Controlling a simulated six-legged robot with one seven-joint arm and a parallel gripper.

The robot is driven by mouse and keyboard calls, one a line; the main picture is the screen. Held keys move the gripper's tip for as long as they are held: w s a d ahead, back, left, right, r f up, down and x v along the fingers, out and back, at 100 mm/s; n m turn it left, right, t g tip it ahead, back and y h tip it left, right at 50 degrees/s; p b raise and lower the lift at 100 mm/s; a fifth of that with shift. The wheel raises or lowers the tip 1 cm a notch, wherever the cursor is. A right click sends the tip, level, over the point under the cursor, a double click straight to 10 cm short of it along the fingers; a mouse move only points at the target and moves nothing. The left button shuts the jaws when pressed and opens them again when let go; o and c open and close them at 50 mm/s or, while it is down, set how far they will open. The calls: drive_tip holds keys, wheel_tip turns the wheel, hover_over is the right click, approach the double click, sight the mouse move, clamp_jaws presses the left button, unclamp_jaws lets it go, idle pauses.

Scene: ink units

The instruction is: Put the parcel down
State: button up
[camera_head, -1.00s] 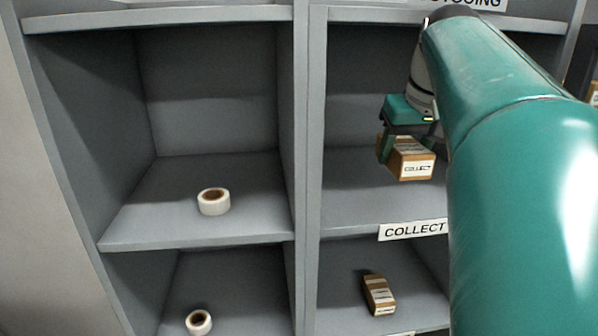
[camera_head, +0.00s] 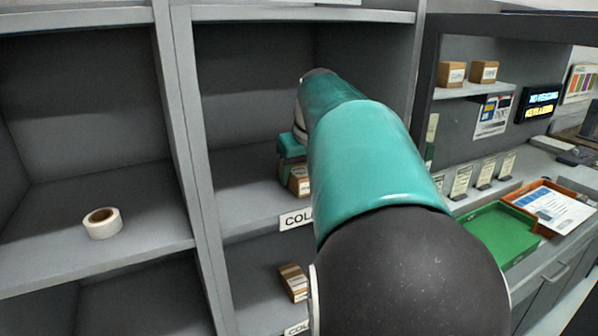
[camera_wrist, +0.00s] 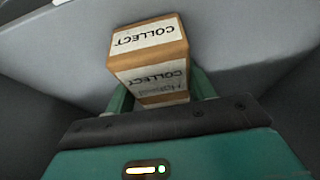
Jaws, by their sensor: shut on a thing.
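The parcel is a small brown box with white COLLECT labels; it shows in the wrist view (camera_wrist: 150,62) between my gripper's green fingers. In the head view the parcel (camera_head: 299,181) is partly hidden behind my arm. My gripper (camera_head: 291,165) is shut on it, inside the right-hand shelf compartment, above the shelf board (camera_head: 240,190) whose label begins with COL. I cannot tell whether the parcel touches the board. My gripper (camera_wrist: 158,98) also shows in the wrist view.
Another brown parcel (camera_head: 293,281) lies in the compartment below. A white tape roll (camera_head: 102,223) sits on the left shelf. To the right, a counter holds a green tray (camera_head: 500,232) and an orange tray (camera_head: 531,199) with papers. Two small boxes (camera_head: 452,74) stand on a small shelf.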

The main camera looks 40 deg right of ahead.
drive_tip(key=shift+a+f, duration=0.1)
drive_tip(key=o, duration=1.1)
drive_tip(key=v, duration=1.2)
